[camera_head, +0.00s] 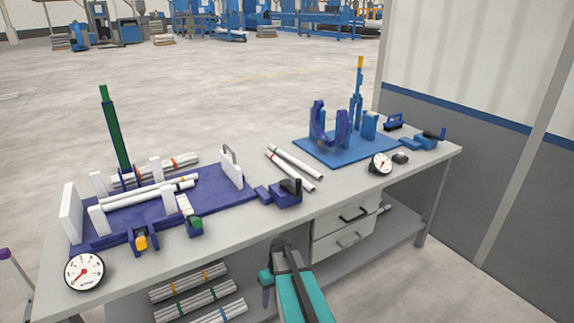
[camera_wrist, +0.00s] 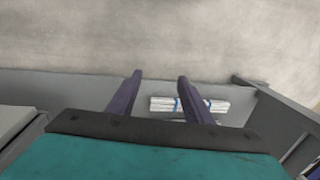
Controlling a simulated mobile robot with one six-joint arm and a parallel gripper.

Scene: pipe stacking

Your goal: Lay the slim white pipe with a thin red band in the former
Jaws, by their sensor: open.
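Two slim white pipes lie side by side on the bare middle of the bench in the head view. The nearer left one (camera_head: 290,172) seems to carry a thin red band near its far end; the other (camera_head: 296,161) shows no clear band. A purple U-shaped cradle (camera_head: 317,125) stands on a blue plate (camera_head: 345,152) at the right; I cannot tell for sure that it is the former. My gripper (camera_wrist: 160,76) is open and empty in the wrist view, away from the two pipes. In the head view my arm is at the bench's front edge, its fingertips unclear.
A purple tray (camera_head: 228,198) with white posts holds white pipes at the left. A purple clamp (camera_head: 284,194) sits close to the loose pipes. Dial gauges (camera_head: 85,272) stand on the bench. A banded pipe bundle (camera_wrist: 215,106) lies below in the wrist view.

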